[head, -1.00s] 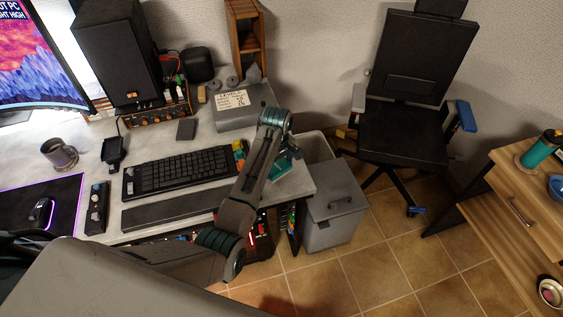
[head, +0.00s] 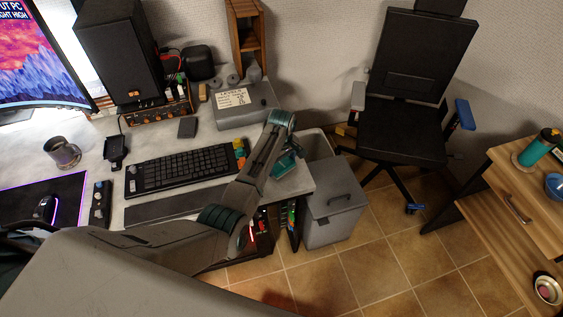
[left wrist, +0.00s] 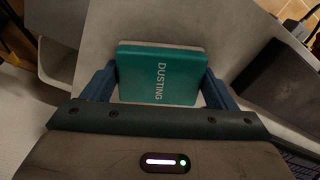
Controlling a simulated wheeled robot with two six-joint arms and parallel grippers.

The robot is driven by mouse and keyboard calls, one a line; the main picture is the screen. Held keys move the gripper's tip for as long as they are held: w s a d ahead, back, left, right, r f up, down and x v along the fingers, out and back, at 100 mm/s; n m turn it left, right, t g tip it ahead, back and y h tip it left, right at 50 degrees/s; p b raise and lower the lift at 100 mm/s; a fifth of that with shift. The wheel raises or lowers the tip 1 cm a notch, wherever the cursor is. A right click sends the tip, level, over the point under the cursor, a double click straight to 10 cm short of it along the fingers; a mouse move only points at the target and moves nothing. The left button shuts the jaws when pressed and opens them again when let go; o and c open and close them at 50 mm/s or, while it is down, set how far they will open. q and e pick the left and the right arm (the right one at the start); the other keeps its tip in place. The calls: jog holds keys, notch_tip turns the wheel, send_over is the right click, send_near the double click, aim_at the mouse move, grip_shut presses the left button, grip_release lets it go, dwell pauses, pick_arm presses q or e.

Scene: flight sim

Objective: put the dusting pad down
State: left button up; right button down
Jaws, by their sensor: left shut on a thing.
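The dusting pad (left wrist: 160,74) is a teal block with a grey underside and the word DUSTING on it. In the left wrist view it sits between the two blue fingers of my left gripper (left wrist: 158,90), which is shut on it. In the head view the teal pad (head: 283,165) shows partly under my gripper (head: 287,152), over the right end of the grey desk (head: 298,184). I cannot tell whether the pad touches the desk top. My right gripper is not in view.
A grey bin (head: 335,204) stands beside the desk's right end. The desk's right corner looks clear.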

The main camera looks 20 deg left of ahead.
aim_at(281, 163)
pick_arm(q)
jog(key=o, duration=0.9)
jog(key=shift+c, duration=0.2)
notch_tip(281, 163, up, 12)
jog(key=b, duration=0.1)
jog(key=shift+r+b, duration=0.15)
jog(key=shift+b, duration=0.15)
